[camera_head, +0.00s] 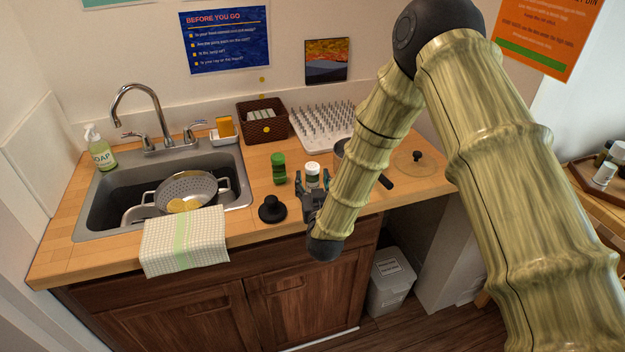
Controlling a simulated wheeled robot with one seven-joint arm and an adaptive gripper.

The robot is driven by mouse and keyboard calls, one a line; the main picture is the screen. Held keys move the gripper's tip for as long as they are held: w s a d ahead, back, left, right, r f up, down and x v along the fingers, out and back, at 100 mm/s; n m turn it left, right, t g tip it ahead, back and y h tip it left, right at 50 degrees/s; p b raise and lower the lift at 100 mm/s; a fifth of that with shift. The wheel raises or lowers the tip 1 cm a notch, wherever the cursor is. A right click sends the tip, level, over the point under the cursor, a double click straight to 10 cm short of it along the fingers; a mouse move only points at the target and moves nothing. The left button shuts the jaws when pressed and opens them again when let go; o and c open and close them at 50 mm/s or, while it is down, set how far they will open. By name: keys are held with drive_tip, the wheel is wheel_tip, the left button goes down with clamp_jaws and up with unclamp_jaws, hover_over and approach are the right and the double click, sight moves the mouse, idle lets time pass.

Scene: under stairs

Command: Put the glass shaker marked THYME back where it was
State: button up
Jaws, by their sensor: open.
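A small shaker with a white cap (312,169) stands on the wooden counter near its front middle. Its label is too small to read, so I cannot tell whether it says THYME. My gripper (313,182) is open, with its fingers on either side of this shaker; I cannot tell whether they touch it. The gripper hides the shaker's lower part. A green-capped jar (278,169) stands just to the left, apart from the gripper.
A black round press (271,208) sits left of my gripper. A pan with a dark handle (381,180) and a glass lid (417,162) lie to the right. A sink (120,190) with a colander (187,187) is at left. A side tray (598,180) holds small bottles.

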drive_tip(key=s+d+b, duration=0.1)
drive_tip(key=s+b, duration=0.1)
drive_tip(key=s, duration=0.8)
drive_tip(key=shift+s+d+b, duration=0.15)
drive_tip(key=shift+s+b, duration=0.15)
drive_tip(key=s+d+f+g, duration=0.3)
drive_tip(key=s+d+f, duration=0.15)
drive_tip(key=f, duration=0.35)
drive_tip(key=s+d+f+g+h, duration=0.1)
drive_tip(key=s+d+f+g, duration=0.2)
drive_tip(key=s+f, duration=0.35)
drive_tip(key=s+d+f+g, duration=0.3)
drive_tip(key=s+f, duration=0.1)
drive_tip(key=f, duration=0.5)
drive_tip(key=s+d+f+g, duration=0.3)
drive_tip(key=s, duration=0.5)
drive_tip(key=s+d+f+m+g, duration=0.1)
drive_tip(key=s+d+f+g, duration=0.2)
drive_tip(key=s, duration=0.5)
drive_tip(key=s+d+f+g+h, duration=0.1)
drive_tip(key=s+d+f, duration=0.3)
drive_tip(key=s, duration=0.4)
drive_tip(key=shift+s+d+m+g, duration=0.35)
drive_tip(key=shift+m+g, duration=0.05)
drive_tip(key=shift+g, duration=0.5)
